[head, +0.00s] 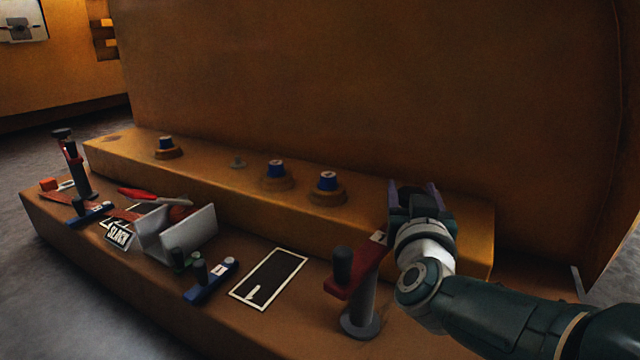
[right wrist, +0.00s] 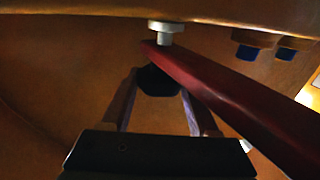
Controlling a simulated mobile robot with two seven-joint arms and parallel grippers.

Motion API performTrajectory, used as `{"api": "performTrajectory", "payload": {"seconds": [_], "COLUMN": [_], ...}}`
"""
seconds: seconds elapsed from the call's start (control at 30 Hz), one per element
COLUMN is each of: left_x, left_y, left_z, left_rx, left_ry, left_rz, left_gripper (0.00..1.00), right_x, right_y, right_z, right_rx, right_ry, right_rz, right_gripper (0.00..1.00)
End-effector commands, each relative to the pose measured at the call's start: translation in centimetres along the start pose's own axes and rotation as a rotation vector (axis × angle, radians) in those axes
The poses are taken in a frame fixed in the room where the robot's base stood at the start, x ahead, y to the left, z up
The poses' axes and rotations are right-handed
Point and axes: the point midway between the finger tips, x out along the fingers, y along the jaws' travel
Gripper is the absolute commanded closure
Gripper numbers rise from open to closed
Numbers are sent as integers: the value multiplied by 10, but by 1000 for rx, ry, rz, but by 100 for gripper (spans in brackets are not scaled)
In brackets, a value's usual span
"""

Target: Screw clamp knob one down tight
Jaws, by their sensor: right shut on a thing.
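My right gripper (head: 412,190) is over the right end of the raised ledge, and it also shows in the right wrist view (right wrist: 160,88). Its two fingers are shut on a dark knob (right wrist: 158,78), clamp knob one, at the end of a red clamp arm (right wrist: 235,95). In the head view the gripper hides this knob. The red arm (head: 365,268) bears a white tag, seemingly marked 1. A pale screw foot (right wrist: 166,28) shows on the arm's other side, at or very near the ledge. My left gripper is out of view.
A grey post (head: 361,310) with a dark handle (head: 343,264) stands at the clamp's near end. Several blue-capped studs (head: 327,181) sit along the ledge (head: 225,183). A grey bracket (head: 190,232), a dark framed panel (head: 270,277) and a second clamp (head: 78,170) lie leftward.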

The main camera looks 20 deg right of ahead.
Motion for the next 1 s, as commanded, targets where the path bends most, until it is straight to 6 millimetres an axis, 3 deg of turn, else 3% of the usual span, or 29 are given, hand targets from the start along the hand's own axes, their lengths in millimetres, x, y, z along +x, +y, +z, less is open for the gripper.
{"api": "performTrajectory", "payload": {"seconds": [0.3,0.77,0.8,1.0], "left_x": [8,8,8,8], "left_y": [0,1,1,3], "left_z": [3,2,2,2], "left_rx": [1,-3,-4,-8], "left_ry": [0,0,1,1], "left_rz": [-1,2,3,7], "left_gripper": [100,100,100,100], "right_x": [0,1,1,1], "right_y": [-1,0,0,0], "right_z": [-1,-3,-3,-2], "right_rx": [0,-1,-1,0], "right_ry": [5,9,9,6], "right_rz": [97,108,108,108], "right_gripper": [95,95,35,12]}}
